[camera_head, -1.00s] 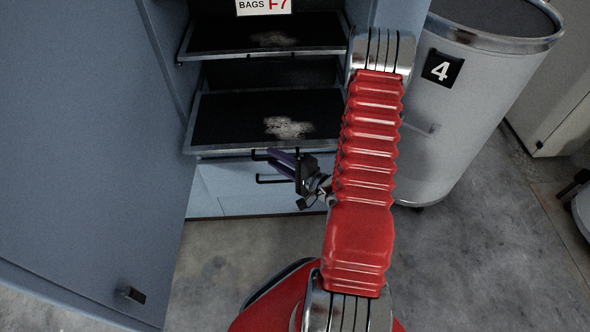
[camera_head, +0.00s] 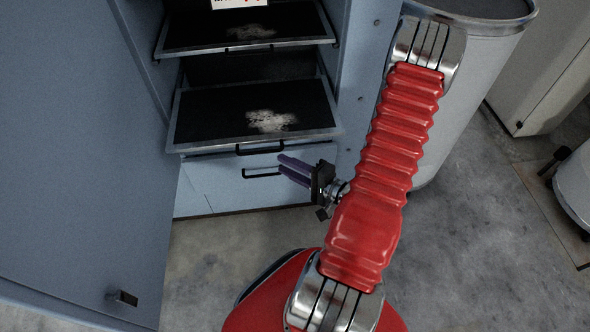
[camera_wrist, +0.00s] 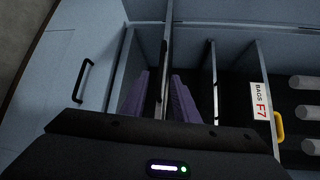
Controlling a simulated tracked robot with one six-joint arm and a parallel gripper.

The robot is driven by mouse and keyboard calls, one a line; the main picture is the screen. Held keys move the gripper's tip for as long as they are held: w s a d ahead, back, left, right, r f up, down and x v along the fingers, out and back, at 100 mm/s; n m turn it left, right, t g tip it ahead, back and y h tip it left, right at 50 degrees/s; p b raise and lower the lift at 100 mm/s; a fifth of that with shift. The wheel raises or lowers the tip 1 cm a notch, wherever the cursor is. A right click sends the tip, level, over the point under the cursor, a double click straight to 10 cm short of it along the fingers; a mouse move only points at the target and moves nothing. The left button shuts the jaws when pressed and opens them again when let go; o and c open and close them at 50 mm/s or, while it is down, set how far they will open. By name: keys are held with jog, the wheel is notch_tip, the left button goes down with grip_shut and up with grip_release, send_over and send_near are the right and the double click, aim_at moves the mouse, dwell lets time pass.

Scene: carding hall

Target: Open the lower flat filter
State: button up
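The lower flat filter (camera_head: 200,118) is a dark framed panel with a grey-white lint patch, sitting in the open cabinet below a similar upper filter (camera_head: 180,36). A black bar handle (camera_head: 260,148) is at its front edge. My gripper (camera_head: 281,163) has two purple fingers, parted and empty, just right of and slightly below that handle, apart from it. In the wrist view, the fingers (camera_wrist: 161,76) lie either side of a thin panel edge, which looks like the lower filter's; I cannot tell whether they touch it.
A drawer front with its own black handle (camera_head: 246,176) is below the filter; the handle also shows in the wrist view (camera_wrist: 84,80). The cabinet door (camera_head: 75,150) stands open at left. A grey bin (camera_head: 475,75) is at right. Concrete floor (camera_head: 455,250) is clear in front.

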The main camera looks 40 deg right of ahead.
jog(key=shift+v, duration=1.25)
